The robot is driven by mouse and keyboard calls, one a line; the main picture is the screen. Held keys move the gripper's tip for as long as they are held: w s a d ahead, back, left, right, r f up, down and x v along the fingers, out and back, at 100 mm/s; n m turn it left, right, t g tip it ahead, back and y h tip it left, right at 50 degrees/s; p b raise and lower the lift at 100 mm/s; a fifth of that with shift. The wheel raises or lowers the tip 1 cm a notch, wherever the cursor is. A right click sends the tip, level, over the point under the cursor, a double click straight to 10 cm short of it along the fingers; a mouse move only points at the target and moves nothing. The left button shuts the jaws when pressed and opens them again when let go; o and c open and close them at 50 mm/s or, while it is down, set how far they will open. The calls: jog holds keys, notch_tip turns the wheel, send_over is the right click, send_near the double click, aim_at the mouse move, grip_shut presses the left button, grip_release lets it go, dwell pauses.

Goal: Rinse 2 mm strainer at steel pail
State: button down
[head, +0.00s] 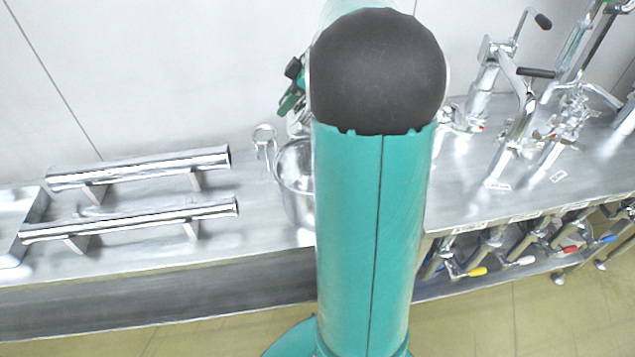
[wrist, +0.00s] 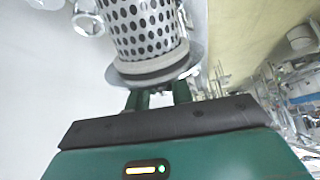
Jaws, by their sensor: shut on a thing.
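The strainer (wrist: 143,25) is a pale metal cylinder with rows of dark round holes and a solid band with a wide rim at its near end. In the wrist view my gripper (wrist: 160,98) is shut on it at that rim end, with the perforated body pointing away from me. The steel pail (head: 296,180) stands on the steel bench in the head view, partly hidden behind my teal arm.
Two polished tubes (head: 140,168) (head: 130,219) lie on supports at the bench's left. A shallow steel tray (head: 14,225) is at the far left. Clamp-like metal fittings (head: 515,90) crowd the right. Valves with coloured handles (head: 475,271) sit on a lower shelf.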

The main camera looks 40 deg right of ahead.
jog(key=shift+r, duration=0.2)
jog(key=shift+r, duration=1.9)
